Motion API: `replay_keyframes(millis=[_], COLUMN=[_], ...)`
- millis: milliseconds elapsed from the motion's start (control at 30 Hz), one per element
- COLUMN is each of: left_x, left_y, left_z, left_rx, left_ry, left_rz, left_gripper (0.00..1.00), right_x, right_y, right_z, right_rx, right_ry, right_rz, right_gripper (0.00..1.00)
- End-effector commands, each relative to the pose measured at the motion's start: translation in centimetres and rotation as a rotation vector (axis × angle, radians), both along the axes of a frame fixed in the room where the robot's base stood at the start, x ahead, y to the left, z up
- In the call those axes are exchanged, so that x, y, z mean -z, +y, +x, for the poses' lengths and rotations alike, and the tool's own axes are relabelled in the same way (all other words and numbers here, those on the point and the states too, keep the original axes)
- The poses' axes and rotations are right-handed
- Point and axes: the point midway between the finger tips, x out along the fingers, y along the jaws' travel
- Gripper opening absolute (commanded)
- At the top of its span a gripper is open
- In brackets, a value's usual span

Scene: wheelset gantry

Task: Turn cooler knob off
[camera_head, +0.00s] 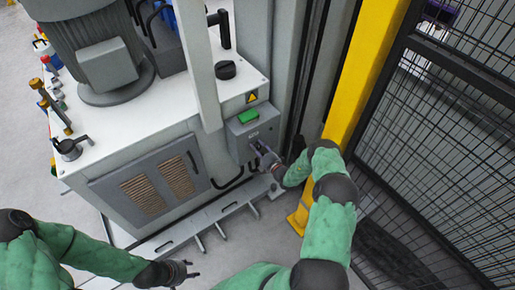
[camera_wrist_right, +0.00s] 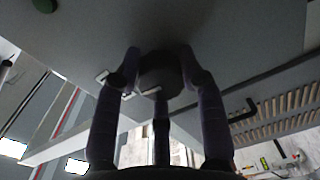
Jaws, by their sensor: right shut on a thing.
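The cooler's grey control box (camera_head: 241,135) is on the corner of the white machine, with a green part on top. The dark round knob (camera_wrist_right: 160,72) shows in the right wrist view on the box's grey face. My right gripper (camera_head: 262,152) is at the front of the box; in the right wrist view its fingers (camera_wrist_right: 160,78) are closed around the knob from both sides. In the head view the gripper hides the knob. The knob's setting cannot be read. My left gripper (camera_head: 192,269) is empty, low at the bottom, fingers apart, away from the box.
The white machine (camera_head: 150,130) carries a grey motor (camera_head: 108,62) and a vented panel (camera_head: 150,186). A yellow post (camera_head: 360,75) and a black mesh fence (camera_head: 440,130) stand close on the right. A grey rail (camera_head: 190,232) runs along the machine's foot.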

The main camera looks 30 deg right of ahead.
Motion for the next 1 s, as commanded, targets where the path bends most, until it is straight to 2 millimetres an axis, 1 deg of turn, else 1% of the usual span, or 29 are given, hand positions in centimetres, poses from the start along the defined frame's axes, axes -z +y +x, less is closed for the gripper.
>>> replay_keyframes(millis=[33, 200, 400, 967, 1000], left_x=[0.05, 0.09, 0.09, 0.09, 0.09], left_y=[0.00, 0.00, 0.00, 0.00, 0.00], left_z=[0.00, 0.00, 0.00, 0.00, 0.00], left_rx=[0.000, 0.000, 0.000, 0.000, 0.000], left_ry=[0.000, 0.000, 0.000, 0.000, 0.000], left_rz=[0.000, 0.000, 0.000, 0.000, 0.000], left_gripper=[0.40, 0.40, 0.40, 0.40, 0.40], right_x=[0.29, 0.23, 0.20, 0.03, 0.02], right_y=[-0.30, -0.36, -0.40, -0.62, -0.63], right_z=[-0.16, -0.16, -0.15, -0.09, -0.08], right_rx=[0.008, 0.009, 0.010, 0.012, 0.013], right_ry=[0.005, -0.003, -0.009, -0.014, -0.015], right_rz=[-0.031, -0.126, -0.195, -0.227, -0.227], right_gripper=[0.07, 0.07, 0.07, 0.07, 0.46])
